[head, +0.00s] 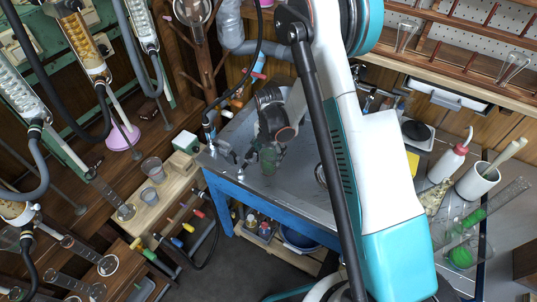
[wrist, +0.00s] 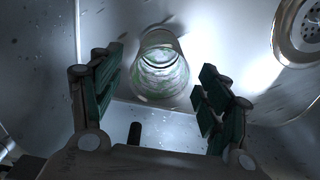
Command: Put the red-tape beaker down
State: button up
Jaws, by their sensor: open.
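A clear glass beaker (wrist: 162,68) stands in the wrist view on a grey metal surface, just beyond and between my fingertips. Its glass shows greenish reflections, and I cannot make out any red tape on it. My gripper (wrist: 158,90) is open, with one dark green padded finger on each side and gaps between the pads and the glass. In the head view my gripper (head: 266,158) is low over the steel bench top (head: 290,196). The beaker cannot be told apart from the gripper there.
A round perforated metal fitting (wrist: 308,28) lies to the right of the beaker in the wrist view. Small glass beakers (head: 152,170) stand on a wooden bench at the left. A wash bottle (head: 449,162) and a white pot (head: 477,181) stand at the right.

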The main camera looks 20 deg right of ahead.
jog(key=s+r+m+t+p, duration=0.1)
jog(key=s+r+m, duration=0.25)
jog(key=r, duration=0.65)
jog(key=s+d+r+m+t+p, duration=0.15)
jog(key=r+m, duration=0.35)
jog(key=r, duration=0.6)
jog(key=s+r+m+t+p, duration=0.1)
jog(key=s+r+m, duration=0.3)
jog(key=r, duration=0.6)
jog(key=s+r+m+t, duration=0.2)
jog(key=s+r+m, duration=0.1)
jog(key=s+m, duration=0.4)
jog(key=s+d+r+m+t, duration=0.1)
jog(key=s+r+m, duration=0.3)
jog(key=s+m, duration=0.3)
jog(key=shift+s+t, duration=0.35)
jog(key=shift+s, duration=0.9)
jog(key=shift+o, duration=0.5)
jog(key=shift+d+r+m, duration=0.1)
jog(key=shift+m, duration=0.15)
